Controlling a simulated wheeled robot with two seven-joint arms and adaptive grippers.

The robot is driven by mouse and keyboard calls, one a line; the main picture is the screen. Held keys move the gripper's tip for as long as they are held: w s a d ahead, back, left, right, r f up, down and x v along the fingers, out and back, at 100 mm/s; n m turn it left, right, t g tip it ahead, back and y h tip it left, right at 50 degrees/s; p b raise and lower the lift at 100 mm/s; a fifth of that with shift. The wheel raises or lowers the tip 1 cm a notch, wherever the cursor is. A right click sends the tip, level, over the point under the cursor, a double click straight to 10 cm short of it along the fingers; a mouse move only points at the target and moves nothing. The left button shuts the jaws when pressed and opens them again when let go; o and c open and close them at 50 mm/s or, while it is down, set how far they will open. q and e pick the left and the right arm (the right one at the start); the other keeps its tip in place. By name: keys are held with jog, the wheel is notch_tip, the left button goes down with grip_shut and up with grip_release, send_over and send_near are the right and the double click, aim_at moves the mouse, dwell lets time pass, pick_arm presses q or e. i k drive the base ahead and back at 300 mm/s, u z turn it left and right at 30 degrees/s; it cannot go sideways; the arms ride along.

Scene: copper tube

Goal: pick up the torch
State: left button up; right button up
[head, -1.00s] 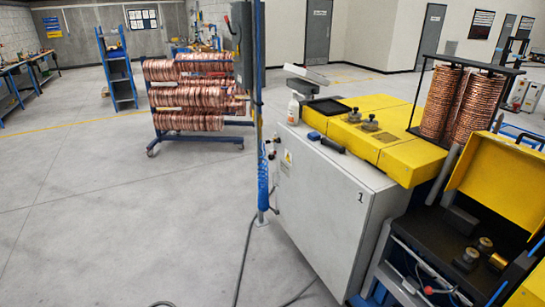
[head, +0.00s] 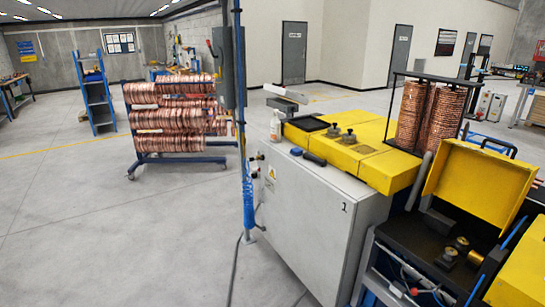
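Neither of my grippers is in view, and nothing is seen touching the black object.
A white spray bottle (head: 276,126) stands behind the blue item. A blue post (head: 247,130) rises left of the cabinet. Yellow machine covers (head: 350,150) and copper coils (head: 430,115) are to the right. A copper tube rack (head: 180,115) stands behind open floor.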

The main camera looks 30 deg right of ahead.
aim_at(305, 155)
jog(key=u, duration=0.25)
jog(key=i, duration=1.3)
jog(key=z, duration=0.7)
